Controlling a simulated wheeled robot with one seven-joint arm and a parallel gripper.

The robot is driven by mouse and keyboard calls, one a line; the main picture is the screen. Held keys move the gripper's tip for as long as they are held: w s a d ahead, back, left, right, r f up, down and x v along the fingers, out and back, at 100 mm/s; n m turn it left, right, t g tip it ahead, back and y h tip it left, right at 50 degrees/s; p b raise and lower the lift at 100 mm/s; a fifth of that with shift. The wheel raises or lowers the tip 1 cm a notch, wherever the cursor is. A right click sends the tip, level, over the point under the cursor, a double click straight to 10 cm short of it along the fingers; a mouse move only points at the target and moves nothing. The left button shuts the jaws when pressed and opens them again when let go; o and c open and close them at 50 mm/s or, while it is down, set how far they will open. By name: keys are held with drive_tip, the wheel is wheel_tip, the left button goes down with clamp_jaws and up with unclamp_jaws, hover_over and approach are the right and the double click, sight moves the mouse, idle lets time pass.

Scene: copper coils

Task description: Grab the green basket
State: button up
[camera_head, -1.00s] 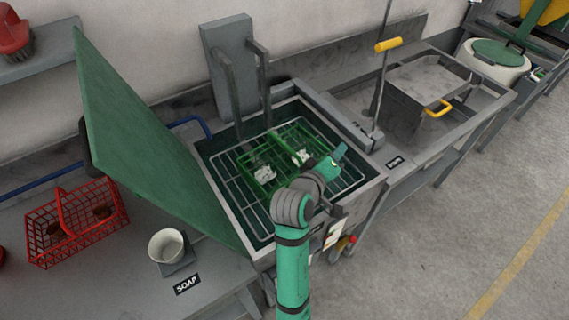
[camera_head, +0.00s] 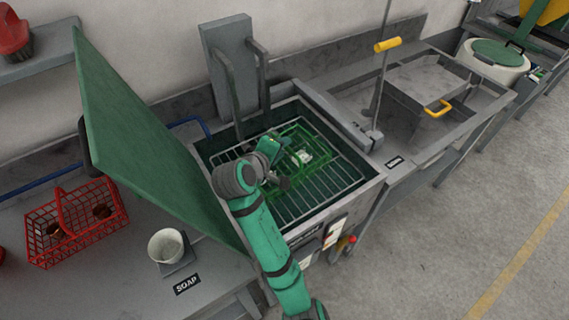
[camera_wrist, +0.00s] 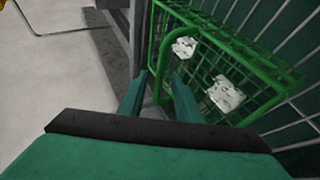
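The green wire basket (camera_head: 318,139) sits on the rack in the open dark green tank, with pale pieces inside it. My gripper (camera_head: 274,143) is over the left part of the basket in the head view, and my arm hides some of it. In the wrist view the basket (camera_wrist: 232,42) fills the upper right, with two whitish pieces visible in it. My gripper (camera_wrist: 160,88) shows two fingers apart with a gap between them. A green bar of the basket appears beyond the fingertips and by the right finger; I cannot tell if they touch.
The tank's green lid (camera_head: 140,140) stands raised at the left. Upright grey bars (camera_head: 238,95) rise behind the rack (camera_head: 315,195). A red basket (camera_head: 75,220) and a white cup (camera_head: 166,246) stand on the left counter. A grey basin (camera_head: 430,80) is at the right.

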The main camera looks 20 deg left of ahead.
drive_tip(key=shift+x, duration=3.65)
clamp_jaws()
drive_tip(key=shift+r, duration=0.1)
